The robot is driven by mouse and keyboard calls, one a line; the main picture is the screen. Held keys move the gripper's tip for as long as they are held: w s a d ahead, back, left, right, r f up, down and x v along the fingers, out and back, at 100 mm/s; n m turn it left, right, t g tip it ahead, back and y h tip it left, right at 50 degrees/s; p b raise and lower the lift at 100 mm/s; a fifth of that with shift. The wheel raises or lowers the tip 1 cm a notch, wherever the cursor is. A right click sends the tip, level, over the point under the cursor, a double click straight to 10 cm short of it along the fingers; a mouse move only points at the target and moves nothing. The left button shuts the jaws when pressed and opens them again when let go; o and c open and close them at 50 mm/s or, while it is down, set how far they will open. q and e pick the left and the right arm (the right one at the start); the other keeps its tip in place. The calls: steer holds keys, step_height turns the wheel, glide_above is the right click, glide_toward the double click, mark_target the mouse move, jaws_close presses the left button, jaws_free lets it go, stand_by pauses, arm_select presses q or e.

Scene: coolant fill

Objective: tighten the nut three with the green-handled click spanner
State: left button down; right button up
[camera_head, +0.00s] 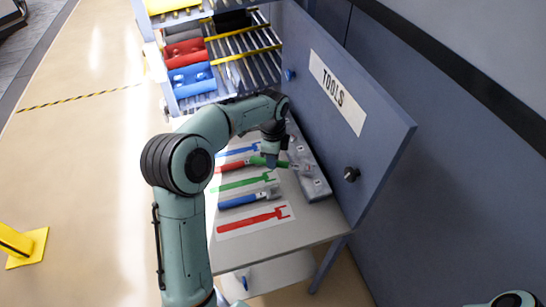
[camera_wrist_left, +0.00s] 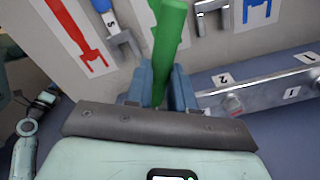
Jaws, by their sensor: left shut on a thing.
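My left gripper (camera_head: 271,158) is shut on the green-handled click spanner (camera_head: 283,164), above the tool table beside the metal block. In the left wrist view the green handle (camera_wrist_left: 168,40) stands between the two blue-grey fingers (camera_wrist_left: 161,85). The spanner's jaw is hidden there; in the head view its end lies close to the metal block (camera_head: 318,187), and I cannot tell whether it touches a nut. The block also shows in the left wrist view (camera_wrist_left: 265,92), with labels 1 and 2 readable. Nut three cannot be made out. My right gripper is not in view.
A red-handled spanner (camera_head: 232,166) and a blue-handled spanner (camera_head: 240,200) lie on the table (camera_head: 285,235). Printed green (camera_head: 240,184) and red (camera_head: 262,219) tool outlines are bare. The TOOLS panel (camera_head: 385,125) stands close on the right. A rack with bins (camera_head: 192,80) stands behind.

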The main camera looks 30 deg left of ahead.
arm_select(q)
steer(key=shift+s, duration=0.2)
steer(key=shift+w+r+p, duration=0.15)
steer(key=shift+r+p, duration=0.15)
steer(key=shift+r, duration=2.75)
steer(key=shift+f, duration=0.1)
